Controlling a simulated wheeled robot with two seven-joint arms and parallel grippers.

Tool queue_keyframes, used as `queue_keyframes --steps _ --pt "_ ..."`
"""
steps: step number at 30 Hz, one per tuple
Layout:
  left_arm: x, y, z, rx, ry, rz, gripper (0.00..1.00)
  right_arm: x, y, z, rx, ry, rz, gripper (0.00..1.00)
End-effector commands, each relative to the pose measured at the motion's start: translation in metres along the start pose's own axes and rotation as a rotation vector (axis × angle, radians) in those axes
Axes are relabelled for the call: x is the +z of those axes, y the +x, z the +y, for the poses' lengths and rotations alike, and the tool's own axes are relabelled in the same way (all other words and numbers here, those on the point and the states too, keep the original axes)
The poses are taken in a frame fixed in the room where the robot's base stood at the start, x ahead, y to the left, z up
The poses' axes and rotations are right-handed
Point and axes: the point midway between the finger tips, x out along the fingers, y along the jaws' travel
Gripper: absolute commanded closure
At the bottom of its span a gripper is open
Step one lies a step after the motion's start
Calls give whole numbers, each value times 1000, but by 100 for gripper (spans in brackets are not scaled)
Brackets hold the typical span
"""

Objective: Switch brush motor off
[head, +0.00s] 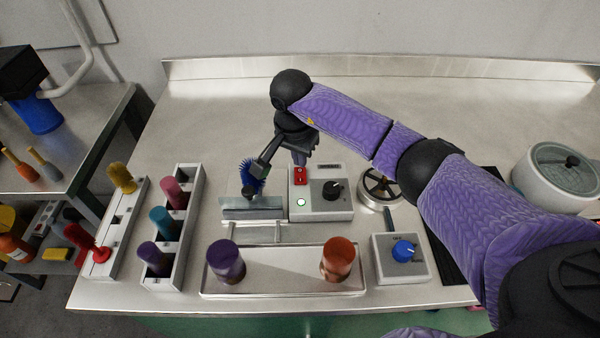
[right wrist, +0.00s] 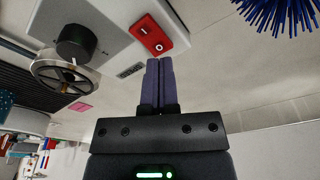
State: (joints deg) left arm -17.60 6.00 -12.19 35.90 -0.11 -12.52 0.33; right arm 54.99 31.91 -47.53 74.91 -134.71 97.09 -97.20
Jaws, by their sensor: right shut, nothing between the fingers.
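The brush motor's control box (head: 318,205) is a pale grey box with a red rocker switch (head: 300,176), a black knob (head: 332,190) and a lit green lamp (head: 301,203). The blue round brush (head: 250,176) stands left of the box. My right gripper (head: 300,158) is shut and empty, pointing down at the box's far edge by the switch. In the right wrist view its fingertips (right wrist: 159,62) are right beside the O end of the red switch (right wrist: 152,35); I cannot tell whether they touch it. My left gripper is not in view.
A tray (head: 290,290) with a purple and an orange-brown piece lies in front. White racks with coloured brushes (head: 170,225) stand left. A grey box with a blue knob (head: 403,252) and a white pot (head: 556,178) are right. The back counter is clear.

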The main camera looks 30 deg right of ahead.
Motion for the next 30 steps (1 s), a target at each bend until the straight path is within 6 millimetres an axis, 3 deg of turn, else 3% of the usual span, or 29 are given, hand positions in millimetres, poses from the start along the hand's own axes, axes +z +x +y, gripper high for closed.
queue_keyframes --steps 30 --pt "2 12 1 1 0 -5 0 2 16 0 0 0 0 100"
